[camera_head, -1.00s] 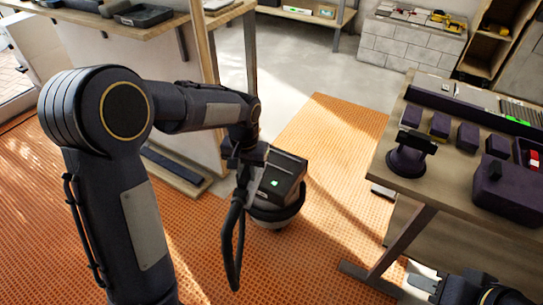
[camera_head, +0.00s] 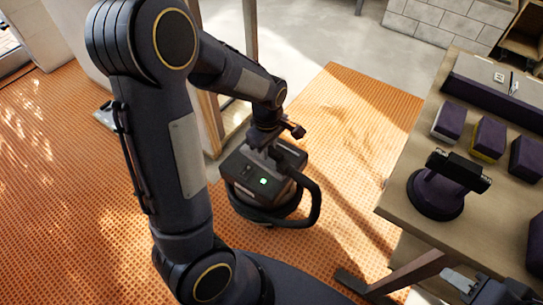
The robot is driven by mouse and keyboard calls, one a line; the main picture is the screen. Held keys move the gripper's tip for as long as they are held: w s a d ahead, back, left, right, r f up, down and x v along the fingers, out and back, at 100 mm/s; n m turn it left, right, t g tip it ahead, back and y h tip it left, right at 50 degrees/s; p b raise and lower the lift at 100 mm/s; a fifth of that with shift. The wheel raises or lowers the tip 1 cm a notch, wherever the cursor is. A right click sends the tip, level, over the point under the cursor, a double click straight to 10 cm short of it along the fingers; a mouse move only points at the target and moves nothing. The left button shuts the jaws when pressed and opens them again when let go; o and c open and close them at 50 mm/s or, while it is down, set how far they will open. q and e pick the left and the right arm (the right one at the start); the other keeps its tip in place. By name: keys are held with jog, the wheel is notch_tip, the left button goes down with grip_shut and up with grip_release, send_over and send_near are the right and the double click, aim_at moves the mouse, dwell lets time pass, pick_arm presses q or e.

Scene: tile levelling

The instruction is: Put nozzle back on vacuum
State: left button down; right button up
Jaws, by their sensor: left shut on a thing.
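The vacuum (camera_head: 243,178) stands on the orange floor, a dark boxy unit on a round base with a lit green button. Its black hose (camera_head: 318,203) loops round its right side. My left gripper (camera_head: 270,150) is right at the top of the vacuum, shut on a dark piece that I take to be the nozzle, mostly hidden by the fingers. I cannot tell whether the piece touches the vacuum.
A wooden workbench (camera_head: 405,205) on the right carries a dark suction-cup-like tool (camera_head: 440,190) and several dark blocks (camera_head: 488,138). A wooden post and shelf stand behind the vacuum on the left. The orange floor (camera_head: 350,115) right of the vacuum is clear.

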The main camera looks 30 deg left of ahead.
pick_arm(q)
jog(key=shift+a+f+n, duration=0.2)
jog(key=shift+f+n, duration=0.3)
jog(key=shift+w+a+f+b, duration=0.9)
jog(key=shift+w+f+b, duration=0.15)
jog(key=shift+w+f, duration=1.05)
jog(key=shift+w+a+f+b, duration=0.9)
jog(key=shift+w+f+b, duration=0.2)
jog(key=shift+w+f, duration=1)
jog(key=shift+w+a+f+b, duration=0.9)
jog(key=shift+w+f+b, duration=0.15)
jog(key=shift+w+f, duration=1.05)
jog(key=shift+f, duration=0.2)
jog(key=c, duration=1.3)
grip_release()
jog(key=shift+r, duration=0.1)
